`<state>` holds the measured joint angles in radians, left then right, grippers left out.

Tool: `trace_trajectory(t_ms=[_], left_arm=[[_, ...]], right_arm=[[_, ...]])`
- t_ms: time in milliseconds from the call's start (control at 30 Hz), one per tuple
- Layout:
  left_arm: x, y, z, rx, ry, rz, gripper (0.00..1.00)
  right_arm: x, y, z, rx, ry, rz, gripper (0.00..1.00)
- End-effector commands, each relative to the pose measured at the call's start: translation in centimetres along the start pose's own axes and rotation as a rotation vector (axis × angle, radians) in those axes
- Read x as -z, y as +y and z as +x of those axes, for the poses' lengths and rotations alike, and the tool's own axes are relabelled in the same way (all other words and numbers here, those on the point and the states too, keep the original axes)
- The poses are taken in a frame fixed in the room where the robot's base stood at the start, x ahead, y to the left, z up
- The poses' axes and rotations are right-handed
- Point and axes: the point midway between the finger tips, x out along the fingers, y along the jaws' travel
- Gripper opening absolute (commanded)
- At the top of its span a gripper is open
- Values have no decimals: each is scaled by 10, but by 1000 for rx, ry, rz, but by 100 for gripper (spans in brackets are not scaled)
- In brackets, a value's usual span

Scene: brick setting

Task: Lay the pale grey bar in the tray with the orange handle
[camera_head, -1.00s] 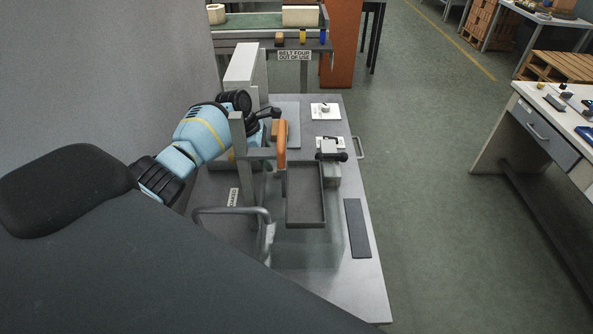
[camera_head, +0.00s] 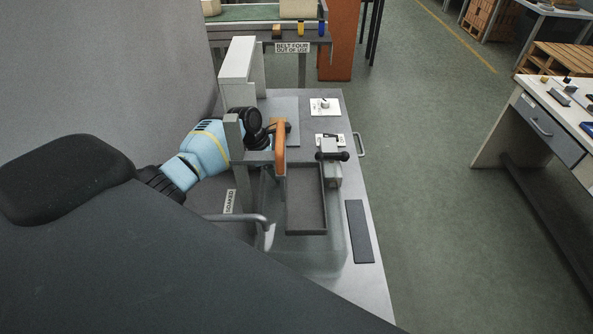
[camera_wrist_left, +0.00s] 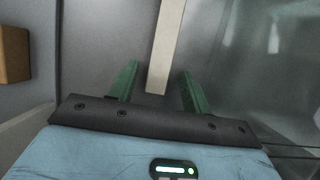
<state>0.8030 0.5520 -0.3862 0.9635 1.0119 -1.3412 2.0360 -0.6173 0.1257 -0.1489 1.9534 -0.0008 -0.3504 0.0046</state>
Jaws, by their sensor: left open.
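A pale grey bar (camera_wrist_left: 166,40) runs down from the top of the left wrist view, its near end between the green fingers of my left gripper (camera_wrist_left: 159,68). The fingers are apart, with a gap on each side of the bar. In the head view my left arm reaches behind a grey post, and its fingers and the bar are hidden. The dark tray (camera_head: 307,234) lies on the grey bench, and its inside looks empty. My right gripper is in no view.
A grey post (camera_head: 234,140) stands close by my left arm. A clamp with a black handle (camera_head: 331,167) stands right of the tray. A dark strip (camera_head: 360,232) lies near the bench's right edge. A brown block (camera_wrist_left: 14,55) shows in the left wrist view.

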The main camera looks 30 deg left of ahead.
Motion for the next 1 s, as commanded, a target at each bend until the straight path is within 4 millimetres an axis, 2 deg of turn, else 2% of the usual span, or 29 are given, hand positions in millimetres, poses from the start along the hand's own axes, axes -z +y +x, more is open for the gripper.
trace_trajectory(t_ms=[67, 400, 667, 867, 1000], left_arm=[[0, 1, -1, -1, -1, 0, 44], [0, 1, -2, -2, 0, 0, 0], [-1, 1, -3, -3, -1, 0, 0], [-6, 2, -14, -4, -4, 1, 0], [-3, 11, -9, 4, 1, -4, 0]], right_arm=[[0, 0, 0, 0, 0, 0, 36], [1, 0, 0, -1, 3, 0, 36], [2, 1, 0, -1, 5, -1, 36], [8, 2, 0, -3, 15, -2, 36], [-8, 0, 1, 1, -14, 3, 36]])
